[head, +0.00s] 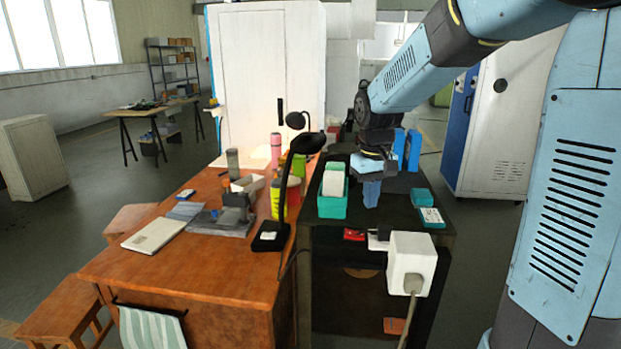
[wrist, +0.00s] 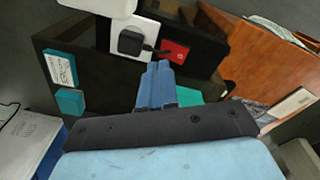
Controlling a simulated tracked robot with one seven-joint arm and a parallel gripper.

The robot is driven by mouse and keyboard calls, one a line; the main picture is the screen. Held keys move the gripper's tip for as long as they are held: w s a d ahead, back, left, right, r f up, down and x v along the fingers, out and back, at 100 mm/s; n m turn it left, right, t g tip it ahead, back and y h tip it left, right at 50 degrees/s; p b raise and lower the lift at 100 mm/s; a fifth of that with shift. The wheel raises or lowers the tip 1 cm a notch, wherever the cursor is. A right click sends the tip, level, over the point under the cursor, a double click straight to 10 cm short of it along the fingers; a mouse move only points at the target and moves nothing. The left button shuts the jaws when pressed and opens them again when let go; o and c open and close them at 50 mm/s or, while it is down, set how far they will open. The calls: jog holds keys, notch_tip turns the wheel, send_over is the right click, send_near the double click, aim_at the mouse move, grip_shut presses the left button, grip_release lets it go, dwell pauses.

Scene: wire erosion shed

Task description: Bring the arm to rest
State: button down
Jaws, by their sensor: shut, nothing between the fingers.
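My arm reaches in from the right in the head view and bends down over the dark shelf unit (head: 440,238). My gripper (head: 371,200) points down above the top of this unit, beside the teal box. It is shut and holds nothing. In the wrist view my gripper (wrist: 157,72) shows as two blue fingers pressed together, with the dark unit top around them. Whether the fingertips touch the surface cannot be told.
A teal box (head: 332,206) with white contents stands left of my gripper. Teal packs (head: 431,218) lie to the right, and a red item (head: 354,235) lies in front. A black desk lamp (head: 283,195) stands on the wooden table (head: 160,270). A white cabinet (head: 505,120) stands behind at right.

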jog(key=s+d+r+m+t, duration=0.1)
jog(key=s+d+r, duration=0.1)
jog(key=s, duration=0.5)
jog(key=s+d+r+m+t, duration=0.1)
jog(key=s+r+t, duration=0.1)
jog(key=s, duration=0.6)
jog(key=s+d+r+m+t, duration=0.1)
jog(key=s+d+r, duration=0.1)
jog(key=s, duration=0.5)
jog(key=shift+s+d+r+t, duration=0.15)
jog(key=shift+d+r+t, duration=0.25)
jog(key=shift+r, duration=0.45)
